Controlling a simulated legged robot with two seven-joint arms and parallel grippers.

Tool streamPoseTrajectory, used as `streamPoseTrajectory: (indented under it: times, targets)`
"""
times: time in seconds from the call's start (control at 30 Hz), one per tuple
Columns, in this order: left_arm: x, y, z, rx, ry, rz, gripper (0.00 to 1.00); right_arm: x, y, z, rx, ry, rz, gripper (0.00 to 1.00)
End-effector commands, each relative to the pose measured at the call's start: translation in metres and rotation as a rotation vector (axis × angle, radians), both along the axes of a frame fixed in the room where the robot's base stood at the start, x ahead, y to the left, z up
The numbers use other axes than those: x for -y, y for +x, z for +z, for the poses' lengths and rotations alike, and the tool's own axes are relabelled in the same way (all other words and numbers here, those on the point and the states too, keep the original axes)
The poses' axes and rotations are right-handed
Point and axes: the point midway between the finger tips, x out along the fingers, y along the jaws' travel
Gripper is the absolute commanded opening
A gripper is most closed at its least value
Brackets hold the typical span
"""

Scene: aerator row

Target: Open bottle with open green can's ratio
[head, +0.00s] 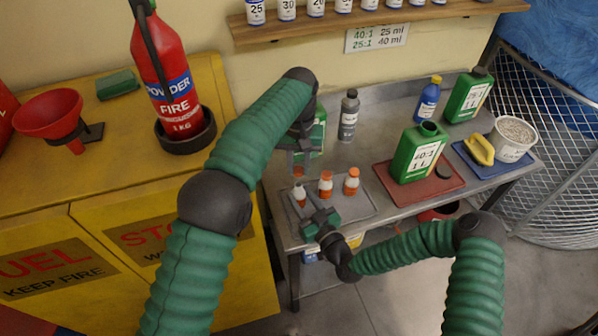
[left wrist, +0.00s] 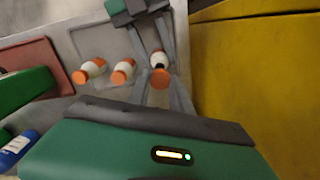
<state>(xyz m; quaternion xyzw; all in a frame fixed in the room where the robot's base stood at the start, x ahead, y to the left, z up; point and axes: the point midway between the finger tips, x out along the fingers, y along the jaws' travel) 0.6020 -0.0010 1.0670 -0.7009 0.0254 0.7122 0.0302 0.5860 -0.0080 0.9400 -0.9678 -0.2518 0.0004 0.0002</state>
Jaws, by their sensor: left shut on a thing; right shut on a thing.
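Three small bottles with white labels stand in a row on a grey tray (head: 353,210). The middle bottle (head: 326,185) and the right bottle (head: 351,181) wear orange caps. My right gripper (head: 304,204) is shut on the left bottle (head: 300,193), whose top shows no cap. My left gripper (head: 298,168) is above it, shut on an orange cap (head: 298,172). In the left wrist view the cap (left wrist: 160,78) sits between the fingers, seemingly apart from the bottle (left wrist: 158,58). The open green can (head: 418,155), labelled 40:1, stands on a red mat (head: 447,189).
A sign (head: 376,38) reads 40:1 25 ml, 25:1 40 ml. A dark cap (head: 443,171) lies by the open can. A grey bottle (head: 348,117), a blue bottle (head: 427,101) and a capped green can (head: 470,97) stand behind. A yellow cabinet (head: 110,160) is at left.

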Motion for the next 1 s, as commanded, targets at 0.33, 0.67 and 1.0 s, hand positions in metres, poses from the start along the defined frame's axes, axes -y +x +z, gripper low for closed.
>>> streamPoseTrajectory:
  times: [0.33, 0.67, 1.0]
  targets:
    - [0.0, 0.0, 0.002, -0.001, 0.0, 0.0, 0.0, 0.0, 0.0, 0.0, 0.0, 0.0, 0.0, 0.54]
    - [0.0, 0.0, 0.002, 0.0, 0.0, 0.0, 0.0, 0.0, 0.0, 0.0, 0.0, 0.0, 0.0, 0.63]
    - [0.0, 0.0, -0.007, 0.0, 0.0, 0.0, 0.0, 0.029, -0.05, -0.003, -0.003, -0.001, 0.001, 0.63]
